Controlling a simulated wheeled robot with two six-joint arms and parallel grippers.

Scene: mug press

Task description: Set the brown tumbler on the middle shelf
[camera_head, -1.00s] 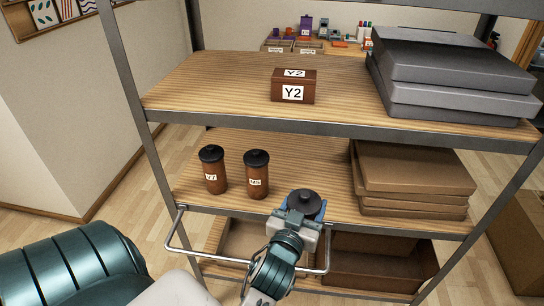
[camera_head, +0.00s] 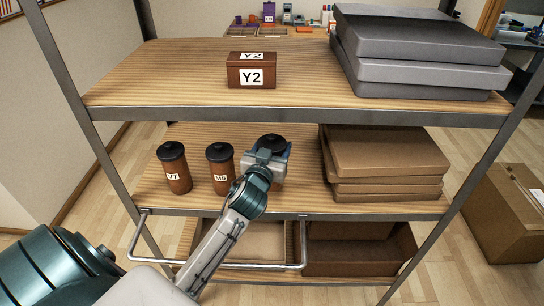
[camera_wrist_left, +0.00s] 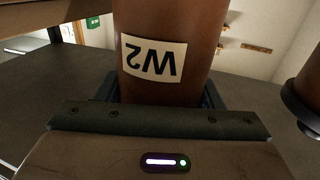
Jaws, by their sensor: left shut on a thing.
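The brown tumbler in my left gripper shows its dark lid (camera_head: 272,141) in the head view. Its brown body with an upside-down W2 label shows in the left wrist view (camera_wrist_left: 170,30). My left gripper (camera_head: 268,158) is shut on it, over the middle shelf (camera_head: 290,203), right of two other brown tumblers. The gripper and arm hide the tumbler's lower part, so I cannot tell whether its base touches the shelf. My right gripper is not in view.
Two dark-lidded brown tumblers, V7 (camera_head: 174,168) and M5 (camera_head: 220,169), stand left of the gripper. Brown flat boxes (camera_head: 385,160) are stacked close on its right. The upper shelf (camera_head: 160,85) holds a Y2 box (camera_head: 252,72) and grey boxes (camera_head: 415,60).

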